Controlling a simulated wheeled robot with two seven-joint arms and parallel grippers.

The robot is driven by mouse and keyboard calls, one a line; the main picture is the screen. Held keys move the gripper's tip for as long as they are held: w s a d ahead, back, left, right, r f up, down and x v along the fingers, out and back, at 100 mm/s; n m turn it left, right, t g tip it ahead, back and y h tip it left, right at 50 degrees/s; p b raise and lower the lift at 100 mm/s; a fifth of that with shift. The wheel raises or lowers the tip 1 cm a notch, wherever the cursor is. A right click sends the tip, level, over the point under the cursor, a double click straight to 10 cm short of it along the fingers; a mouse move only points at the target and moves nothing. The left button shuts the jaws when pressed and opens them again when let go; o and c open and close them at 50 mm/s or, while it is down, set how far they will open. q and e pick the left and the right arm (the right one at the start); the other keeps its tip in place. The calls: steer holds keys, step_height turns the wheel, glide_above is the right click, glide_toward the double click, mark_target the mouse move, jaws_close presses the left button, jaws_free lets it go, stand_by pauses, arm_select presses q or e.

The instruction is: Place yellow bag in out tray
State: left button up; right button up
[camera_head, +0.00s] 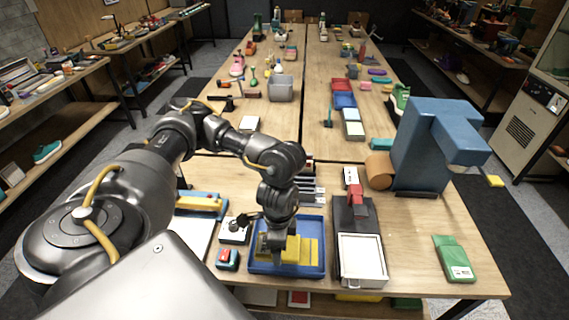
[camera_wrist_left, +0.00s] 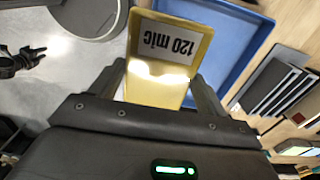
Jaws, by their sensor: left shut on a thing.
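My left gripper (camera_head: 277,240) points down over a blue tray (camera_head: 287,270) at the front middle of the table. It is shut on a yellow bag (camera_head: 305,252) with a white label. In the left wrist view the bag (camera_wrist_left: 150,90) sits between the fingers of the gripper (camera_wrist_left: 160,88), its label reading "120 mic" upside down. The blue tray (camera_wrist_left: 245,40) lies behind the bag there, and its visible floor is bare. I cannot tell whether the bag touches the tray floor. My right gripper is not in view.
A dark device with a white-framed panel (camera_head: 362,258) stands right of the tray. A green bag (camera_head: 453,258) lies farther right. A red-buttoned box (camera_head: 228,259) and a joystick box (camera_head: 233,231) stand left. A large blue machine (camera_head: 425,145) stands behind at right.

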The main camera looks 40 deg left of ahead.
arm_select(q)
steer(key=w+a+f, duration=0.1)
steer(key=w+f, duration=0.1)
steer(key=w+a+f+b, duration=0.1)
steer(key=w+a+f, duration=0.1)
steer(key=w+a+f+b, duration=0.1)
steer(key=w+f, duration=0.1)
steer(key=shift+w+a+f, duration=0.1)
steer(key=shift+a+f, duration=0.2)
steer(key=shift+f, duration=0.1)
steer(key=shift+w+a+f, duration=0.1)
steer(key=shift+f, duration=0.8)
steer(key=shift+w+a+f, duration=0.1)
steer(key=shift+f, duration=0.8)
steer(key=shift+d+b, duration=0.1)
steer(key=shift+b, duration=0.2)
steer(key=o, duration=1.1)
steer(key=shift+f, duration=0.15)
steer(key=shift+c, duration=0.2)
step_height(320, 180, up, 12)
steer(key=p, duration=0.2)
